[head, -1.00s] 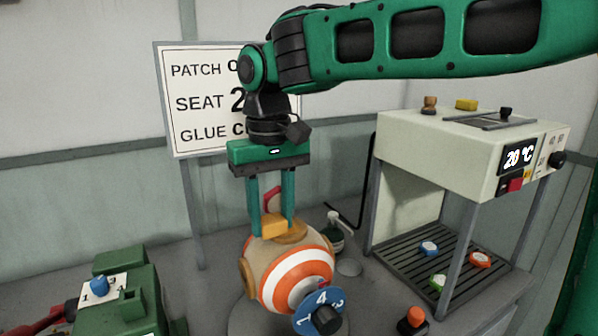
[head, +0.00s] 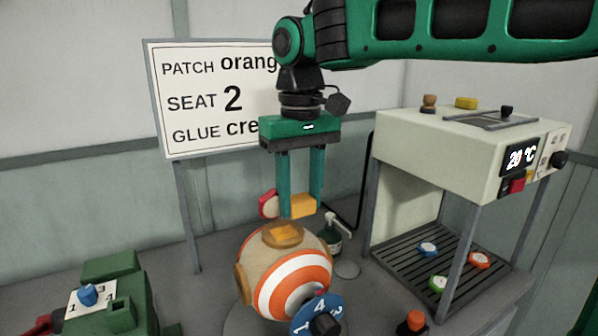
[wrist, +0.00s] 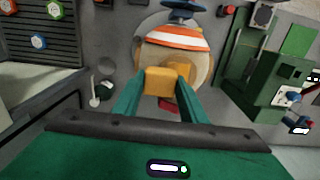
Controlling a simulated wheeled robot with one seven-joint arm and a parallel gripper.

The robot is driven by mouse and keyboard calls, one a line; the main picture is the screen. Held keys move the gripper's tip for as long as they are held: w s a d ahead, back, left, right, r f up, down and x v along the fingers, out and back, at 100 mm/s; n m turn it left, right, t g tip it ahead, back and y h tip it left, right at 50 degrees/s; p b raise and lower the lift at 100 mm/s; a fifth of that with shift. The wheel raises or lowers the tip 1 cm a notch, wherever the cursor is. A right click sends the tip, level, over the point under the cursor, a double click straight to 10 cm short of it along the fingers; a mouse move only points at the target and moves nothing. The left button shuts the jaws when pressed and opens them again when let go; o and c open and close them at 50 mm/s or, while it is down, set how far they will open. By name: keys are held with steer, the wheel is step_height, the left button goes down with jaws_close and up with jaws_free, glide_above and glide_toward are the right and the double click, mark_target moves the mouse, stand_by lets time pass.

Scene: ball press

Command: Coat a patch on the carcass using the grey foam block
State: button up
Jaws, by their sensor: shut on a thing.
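The carcass (head: 295,280) is a tan ball with orange and white stripes, standing on the bench; it also shows in the wrist view (wrist: 178,38). An amber patch (head: 283,236) lies on its top, also seen beside the held block in the wrist view (wrist: 181,70). My gripper (head: 301,205) is shut on a yellow-orange block (wrist: 160,82), above and slightly right of the patch, apart from the ball. The block looks yellow-orange, and I see no grey one. Its underside is hidden.
A blue numbered dial (head: 320,318) stands in front of the ball. A pump bottle (head: 333,240) and a red and pale piece (head: 268,204) are behind it. A green machine (head: 112,295) is at left, a cream press (head: 460,150) at right. A sign (head: 205,100) stands behind.

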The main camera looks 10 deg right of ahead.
mark_target(300, 199)
steer(key=shift+a+r, duration=0.2)
steer(key=shift+r, duration=2.15)
steer(key=shift+s+d, duration=0.1)
